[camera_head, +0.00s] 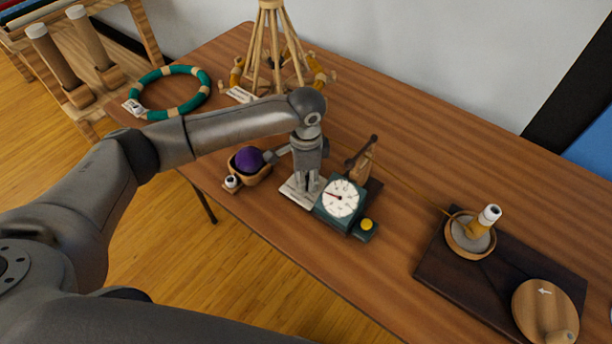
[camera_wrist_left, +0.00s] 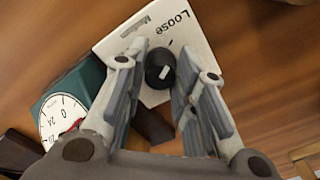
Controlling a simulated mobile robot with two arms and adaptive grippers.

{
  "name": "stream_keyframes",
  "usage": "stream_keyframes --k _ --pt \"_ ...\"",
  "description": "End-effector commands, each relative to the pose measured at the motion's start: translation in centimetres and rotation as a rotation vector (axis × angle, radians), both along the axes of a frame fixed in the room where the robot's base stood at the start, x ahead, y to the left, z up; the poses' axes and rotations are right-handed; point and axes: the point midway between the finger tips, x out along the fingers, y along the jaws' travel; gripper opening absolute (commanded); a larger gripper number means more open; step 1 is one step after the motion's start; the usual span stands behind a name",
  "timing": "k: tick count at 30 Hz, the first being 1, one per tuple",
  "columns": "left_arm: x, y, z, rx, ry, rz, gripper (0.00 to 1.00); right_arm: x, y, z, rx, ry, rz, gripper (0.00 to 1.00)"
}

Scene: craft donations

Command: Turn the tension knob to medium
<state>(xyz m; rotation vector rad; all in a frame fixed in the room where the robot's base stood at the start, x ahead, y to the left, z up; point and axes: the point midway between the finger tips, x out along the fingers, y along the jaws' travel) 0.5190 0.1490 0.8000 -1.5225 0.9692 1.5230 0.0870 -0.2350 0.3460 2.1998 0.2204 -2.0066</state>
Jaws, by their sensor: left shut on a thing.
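The tension knob (camera_wrist_left: 158,62) is round and black with a short white pointer mark, in the left wrist view. It stands on a white card (camera_wrist_left: 112,45) printed "Loose" near the mark's side; a second word is too small to read surely. My left gripper (camera_wrist_left: 161,78) has a finger on each side of the knob and is shut on it. In the head view my left gripper (camera_head: 307,186) points down at the card (camera_head: 289,193), and hides the knob. A teal box with a white dial (camera_head: 340,198) stands beside it. My right gripper is not in view.
A basket with a purple ball (camera_head: 249,159) stands close left of the gripper. A small wooden piece (camera_head: 363,163) stands behind the dial box, and a yellow button (camera_head: 367,224) is in front. A dark board (camera_head: 432,262) with a wooden disc (camera_head: 545,308) lies right.

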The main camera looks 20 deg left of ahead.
Motion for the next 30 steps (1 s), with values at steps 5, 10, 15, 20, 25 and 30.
stream_keyframes --k 5,10,15,20,25,30 --pt "-0.1 0.0 0.2 -0.001 0.002 0.02 0.02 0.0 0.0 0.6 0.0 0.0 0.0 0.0" --pt "-0.1 -0.1 0.5 -0.003 0.003 0.085 0.02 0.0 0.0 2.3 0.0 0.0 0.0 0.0" --pt "-0.1 -0.1 0.7 -0.001 0.005 0.203 0.02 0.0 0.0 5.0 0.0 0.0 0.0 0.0" --pt "-0.2 -0.1 0.8 -0.001 0.006 0.348 0.02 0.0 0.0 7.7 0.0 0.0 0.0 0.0" --pt "-0.2 -0.1 0.7 -0.001 0.006 0.51 0.02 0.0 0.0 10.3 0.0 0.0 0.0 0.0" --pt "-0.1 -0.2 0.6 -0.003 0.005 0.668 0.02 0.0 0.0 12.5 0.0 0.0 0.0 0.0"
